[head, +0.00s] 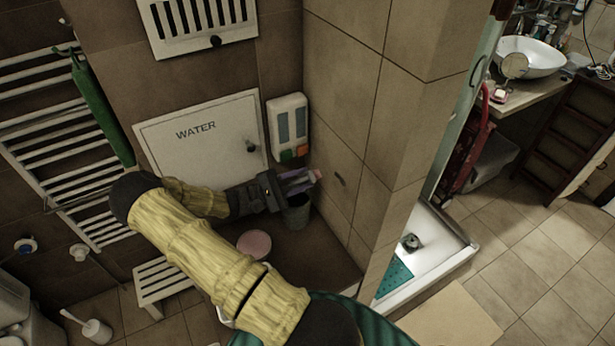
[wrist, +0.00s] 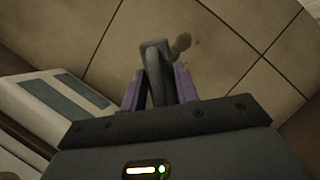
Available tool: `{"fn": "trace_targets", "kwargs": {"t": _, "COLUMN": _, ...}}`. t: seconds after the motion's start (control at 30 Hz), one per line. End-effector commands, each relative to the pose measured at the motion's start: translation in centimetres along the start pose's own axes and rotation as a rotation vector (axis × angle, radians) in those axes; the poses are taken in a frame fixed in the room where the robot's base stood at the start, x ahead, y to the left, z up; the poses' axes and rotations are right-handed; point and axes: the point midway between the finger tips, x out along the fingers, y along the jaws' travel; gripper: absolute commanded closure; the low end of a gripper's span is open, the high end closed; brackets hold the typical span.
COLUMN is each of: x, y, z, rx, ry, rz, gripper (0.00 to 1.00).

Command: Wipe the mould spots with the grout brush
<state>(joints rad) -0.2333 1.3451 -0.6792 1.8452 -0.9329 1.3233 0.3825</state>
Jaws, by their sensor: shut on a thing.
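My gripper (head: 303,181) is at the right of the WATER panel, close to the tiled wall. In the wrist view its purple fingers (wrist: 158,88) are shut on a dark grey piece, which I take as the grout brush (wrist: 155,62). Its far end points at the wall; I cannot tell whether it touches. A dark brown mould spot (head: 340,180) is on the tiles just right of the gripper. In the wrist view the mould spot (wrist: 181,44) lies just right of the brush's end, with a fainter mark beside it. The brush is hardly visible in the head view.
A white dispenser (head: 288,126) hangs on the back wall above the gripper. A dark grey bin-like cup (head: 297,214) stands just below it. A pink round thing (head: 254,243) and a white slatted stool (head: 161,284) are lower left. The wall's outer corner juts out at right.

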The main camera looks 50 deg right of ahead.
Motion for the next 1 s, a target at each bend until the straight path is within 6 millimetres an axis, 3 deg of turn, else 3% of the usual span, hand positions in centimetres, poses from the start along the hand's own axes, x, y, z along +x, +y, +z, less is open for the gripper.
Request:
{"fn": "trace_targets", "kwargs": {"t": 0.47, "x": -0.9, "y": 0.0, "z": 0.4, "rx": 0.000, "ry": 0.000, "rz": 0.000, "gripper": 0.88}}
{"fn": "trace_targets", "kwargs": {"t": 0.8, "x": -3.2, "y": 0.0, "z": 1.3, "rx": 0.001, "ry": 0.002, "rz": 0.001, "gripper": 0.88}}
{"fn": "trace_targets", "kwargs": {"t": 1.0, "x": -3.6, "y": -0.1, "z": 1.5, "rx": 0.000, "ry": 0.000, "rz": -0.001, "gripper": 0.88}}
